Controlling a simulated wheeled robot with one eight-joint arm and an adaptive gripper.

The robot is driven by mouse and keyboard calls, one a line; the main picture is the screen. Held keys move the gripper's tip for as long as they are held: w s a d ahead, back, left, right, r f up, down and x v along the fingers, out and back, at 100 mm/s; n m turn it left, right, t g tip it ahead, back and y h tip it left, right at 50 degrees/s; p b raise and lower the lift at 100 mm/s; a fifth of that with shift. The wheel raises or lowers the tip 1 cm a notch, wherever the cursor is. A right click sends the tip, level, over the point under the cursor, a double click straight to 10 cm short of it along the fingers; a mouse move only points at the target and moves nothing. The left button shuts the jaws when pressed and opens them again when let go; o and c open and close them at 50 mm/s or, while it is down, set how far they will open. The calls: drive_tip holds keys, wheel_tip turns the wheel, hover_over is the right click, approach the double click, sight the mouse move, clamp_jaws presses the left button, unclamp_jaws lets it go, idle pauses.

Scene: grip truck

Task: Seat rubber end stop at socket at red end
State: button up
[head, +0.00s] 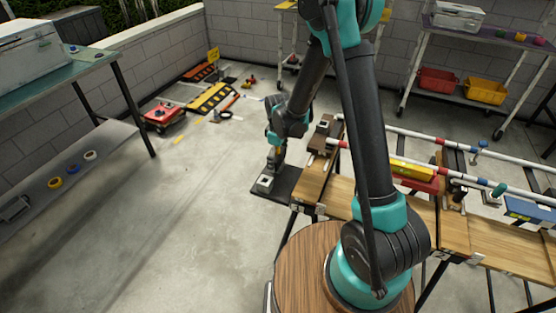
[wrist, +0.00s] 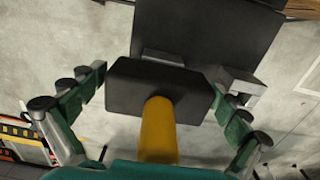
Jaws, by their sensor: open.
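A black block with a yellow round stem (wrist: 160,130), which looks like the rubber end stop, sits between my gripper's fingers in the wrist view. My gripper (wrist: 155,105) is open, with one green-padded finger on each side of it and gaps showing. In the head view my gripper (head: 273,170) points down beside a light grey holder (head: 265,184) on a dark plate (head: 284,193). The end stop cannot be made out clearly there. A red-and-white rail (head: 348,147) ends red at a brown block (head: 318,143) right of my gripper. The socket itself cannot be told clearly.
Wooden benches (head: 470,247) carry the rails, with a yellow-and-red item (head: 413,172) on them. A green-topped table (head: 75,65) stands at left, a trolley with red and yellow bins (head: 485,91) at back right. Floor left of the plate is clear.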

drive_tip(key=shift+f, duration=0.1)
drive_tip(key=shift+c, duration=0.5)
drive_tip(key=c, duration=0.9)
drive_tip(key=o, duration=0.6)
drive_tip(key=shift+c, duration=0.2)
drive_tip(key=c, duration=0.4)
drive_tip(key=shift+r, duration=1.2)
drive_tip(key=shift+r, duration=2.55)
drive_tip(key=shift+r, duration=3.75)
